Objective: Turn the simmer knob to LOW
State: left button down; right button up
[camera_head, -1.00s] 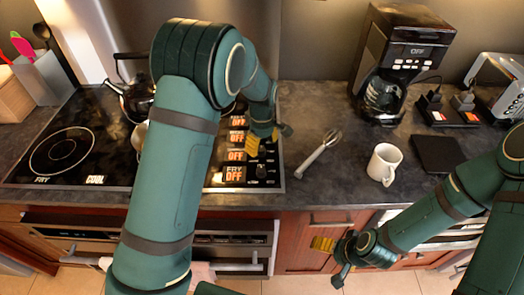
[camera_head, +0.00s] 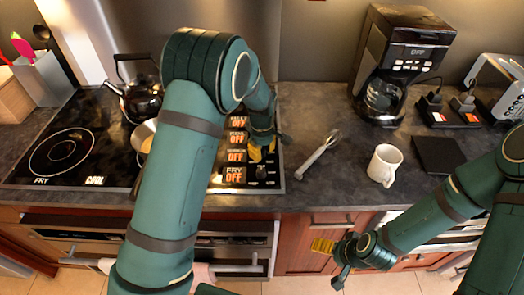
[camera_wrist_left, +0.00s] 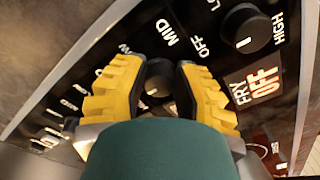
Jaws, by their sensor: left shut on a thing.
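My left gripper (camera_head: 260,152) is over the knob column at the right end of the black cooktop (camera_head: 105,172). In the left wrist view, its yellow fingers (camera_wrist_left: 158,88) are on either side of a dark knob (camera_wrist_left: 158,86) and shut on it. The label and pointer of this knob are hidden, so I cannot read its setting. The fry knob (camera_wrist_left: 245,30) beside it is uncovered and has OFF, MID and HIGH marks around it. The fry display (camera_head: 235,174) reads OFF. My right gripper (camera_head: 331,261) is open and empty in front of the counter edge.
A kettle (camera_head: 141,100) and a pan (camera_head: 143,138) are on the cooktop, the pan partly behind my left arm.

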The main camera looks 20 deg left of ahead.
pick_arm(q)
jog(key=shift+m, duration=0.3)
jog(key=m, duration=0.3)
jog(key=shift+s, duration=0.1)
jog(key=m, duration=0.3)
jog(key=shift+a+f+m, duration=0.1)
jog(key=shift+a+m, duration=0.05)
jog(key=shift+m, duration=0.15)
jog(key=m, duration=0.6)
jog(key=shift+b, duration=0.35)
jog(key=shift+m, duration=0.4)
jog(key=c, duration=0.7)
grip_release()
